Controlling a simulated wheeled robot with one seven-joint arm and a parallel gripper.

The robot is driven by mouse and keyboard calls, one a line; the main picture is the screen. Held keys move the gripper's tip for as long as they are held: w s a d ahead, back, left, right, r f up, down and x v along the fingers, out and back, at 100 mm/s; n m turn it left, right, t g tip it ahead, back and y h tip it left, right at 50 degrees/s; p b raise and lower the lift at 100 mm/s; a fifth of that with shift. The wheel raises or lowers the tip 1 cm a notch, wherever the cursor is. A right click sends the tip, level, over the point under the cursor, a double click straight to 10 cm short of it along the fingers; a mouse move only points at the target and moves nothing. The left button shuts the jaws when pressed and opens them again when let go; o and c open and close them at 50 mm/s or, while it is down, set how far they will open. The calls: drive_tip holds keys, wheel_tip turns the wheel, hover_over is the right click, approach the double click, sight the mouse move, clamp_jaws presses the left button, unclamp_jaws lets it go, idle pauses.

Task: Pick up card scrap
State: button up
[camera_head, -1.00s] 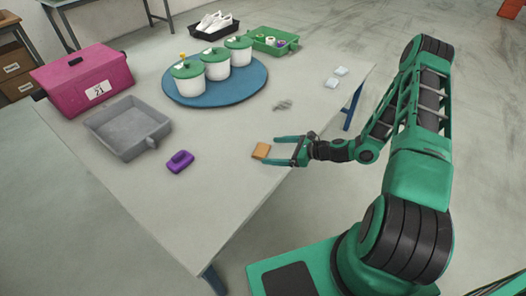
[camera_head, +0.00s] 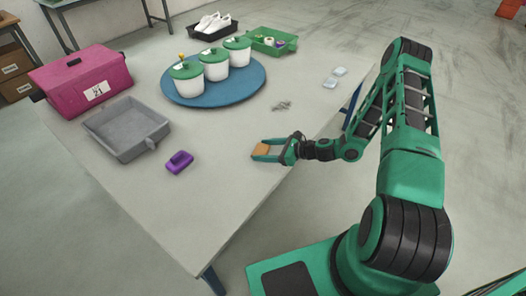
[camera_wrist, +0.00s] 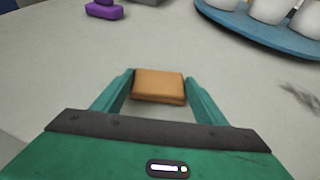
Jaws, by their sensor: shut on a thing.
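The card scrap is a small orange-brown block (camera_head: 267,149) near the right front edge of the table. It also shows in the wrist view (camera_wrist: 159,86), lying between my two green fingers. My gripper (camera_head: 268,150) reaches in from the right, with a finger against each side of the block. It is shut on the card scrap, which is at or very near the table surface; I cannot tell if there is a gap beneath it.
A purple object (camera_head: 179,162) and a grey tray (camera_head: 117,153) are to the left on the table (camera_head: 215,200). A blue round mat (camera_head: 250,91) bears white pots with green lids. A pink box (camera_head: 60,87) stands far left. Grey scraps (camera_head: 282,105) lie behind my gripper.

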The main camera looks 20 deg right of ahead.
sight(265, 150)
drive_tip(key=shift+r, duration=0.1)
drive_tip(key=shift+r, duration=0.6)
wheel_tip(265, 150, up, 3)
drive_tip(key=shift+f, duration=0.2)
drive_tip(key=w+a+r, duration=0.4)
drive_tip(key=a+r, duration=0.3)
drive_tip(key=a, duration=0.3)
drive_tip(key=shift+w+a, duration=0.35)
drive_tip(key=shift+d+r, duration=0.1)
